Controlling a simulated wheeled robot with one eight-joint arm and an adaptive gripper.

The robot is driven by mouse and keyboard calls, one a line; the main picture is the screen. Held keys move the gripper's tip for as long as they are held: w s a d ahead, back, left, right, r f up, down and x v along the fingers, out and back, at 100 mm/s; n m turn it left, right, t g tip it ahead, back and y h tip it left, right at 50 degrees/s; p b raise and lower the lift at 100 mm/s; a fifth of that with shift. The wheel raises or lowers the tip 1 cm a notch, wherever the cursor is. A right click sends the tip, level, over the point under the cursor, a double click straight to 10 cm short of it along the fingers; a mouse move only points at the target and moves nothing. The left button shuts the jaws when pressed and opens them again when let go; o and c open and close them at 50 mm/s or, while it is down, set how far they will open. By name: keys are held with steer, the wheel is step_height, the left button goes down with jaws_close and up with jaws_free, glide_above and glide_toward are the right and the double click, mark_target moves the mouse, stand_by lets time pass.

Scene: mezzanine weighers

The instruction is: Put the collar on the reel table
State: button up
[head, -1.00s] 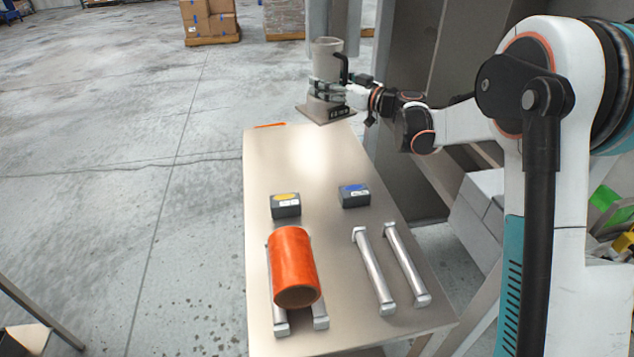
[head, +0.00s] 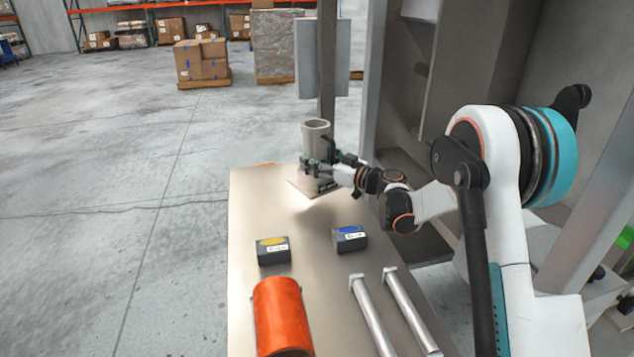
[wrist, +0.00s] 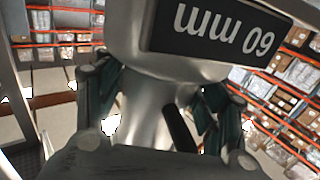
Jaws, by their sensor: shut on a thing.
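The collar (head: 316,138) is a grey upright cylinder on a flat square flange, at the far end of the long metal table (head: 240,215), which I take to be the reel table. My gripper (head: 319,168) is shut around the collar's body, just above the flange. The flange is over the table's far end; I cannot tell whether it touches the top. In the wrist view the fingers flank the grey collar (wrist: 145,115), and a dark label on it reads "60 mm" upside down.
Nearer on the table lie a yellow-marked block (head: 273,252), a blue-marked block (head: 349,239), an orange tube (head: 282,315) and two silver rails (head: 373,318). A grey post (head: 327,70) and cabinet panels (head: 470,60) stand behind and to the right.

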mark_target(317, 178)
steer(key=shift+f+b, duration=0.95)
steer(key=shift+f, duration=1.8)
steer(key=shift+r, duration=0.1)
steer(key=shift+s+f, duration=0.2)
steer(key=shift+f, duration=0.35)
